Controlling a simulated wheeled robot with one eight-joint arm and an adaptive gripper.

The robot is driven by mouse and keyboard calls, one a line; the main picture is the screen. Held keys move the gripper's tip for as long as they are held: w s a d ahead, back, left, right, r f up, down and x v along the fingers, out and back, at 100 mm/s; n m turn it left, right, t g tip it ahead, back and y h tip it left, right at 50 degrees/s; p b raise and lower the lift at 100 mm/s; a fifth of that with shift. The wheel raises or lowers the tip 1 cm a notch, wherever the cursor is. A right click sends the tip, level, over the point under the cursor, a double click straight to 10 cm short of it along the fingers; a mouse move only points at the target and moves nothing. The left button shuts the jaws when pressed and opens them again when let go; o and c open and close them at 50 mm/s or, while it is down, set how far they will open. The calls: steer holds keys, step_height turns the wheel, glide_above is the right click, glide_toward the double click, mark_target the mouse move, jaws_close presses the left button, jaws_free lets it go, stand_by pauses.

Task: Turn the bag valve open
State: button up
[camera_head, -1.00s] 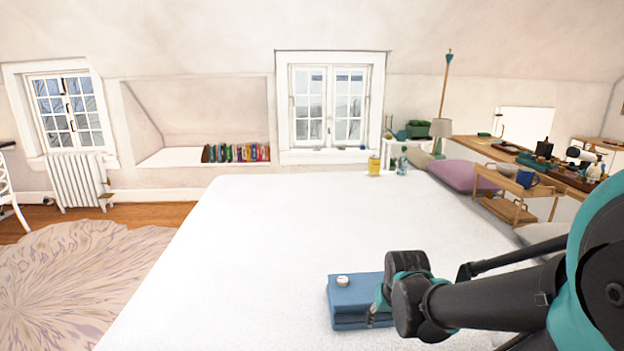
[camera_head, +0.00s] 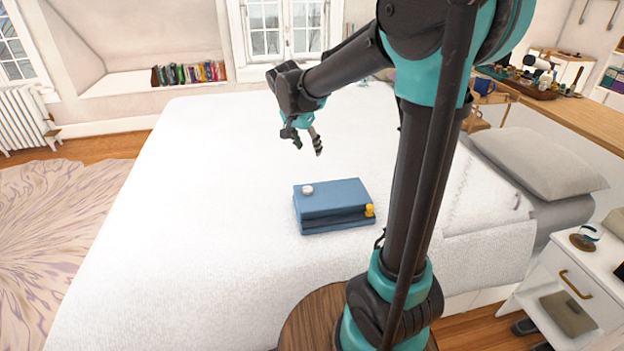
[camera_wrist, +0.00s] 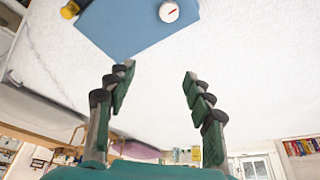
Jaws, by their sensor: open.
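A blue bag (camera_head: 328,206) lies flat on the white bed, like a thick folded block. A round white valve (camera_head: 308,190) sits on its top near the far left corner. A small yellow part (camera_head: 370,210) is on its right side. My gripper (camera_head: 308,144) is open and empty, above the bed beyond the bag and apart from it. In the wrist view, the blue bag (camera_wrist: 135,25) is at the top, ahead of my open gripper (camera_wrist: 158,73). The white valve (camera_wrist: 168,11) shows a red mark there, and the yellow part (camera_wrist: 70,9) is at upper left.
The white bed (camera_head: 190,200) is clear around the bag. A grey pillow (camera_head: 538,162) lies at right. A white nightstand (camera_head: 575,275) and a wooden desk (camera_head: 560,113) stand further right. Books (camera_head: 188,73) line the window ledge.

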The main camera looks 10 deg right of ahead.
steer(key=shift+m, duration=0.3)
steer(key=x, duration=1.1)
steer(key=w+x, duration=0.1)
steer(key=x, duration=0.5)
steer(key=shift+w+a+r, duration=0.15)
steer(key=shift+a, duration=0.15)
steer(key=shift+d, duration=0.35)
steer(key=c, duration=1.1)
steer(key=shift+a, duration=0.2)
jaws_close()
steer(key=o, duration=1.1)
jaws_free()
steer(key=shift+d, duration=0.2)
steer(key=shift+a+r, duration=0.1)
steer(key=shift+r, duration=0.05)
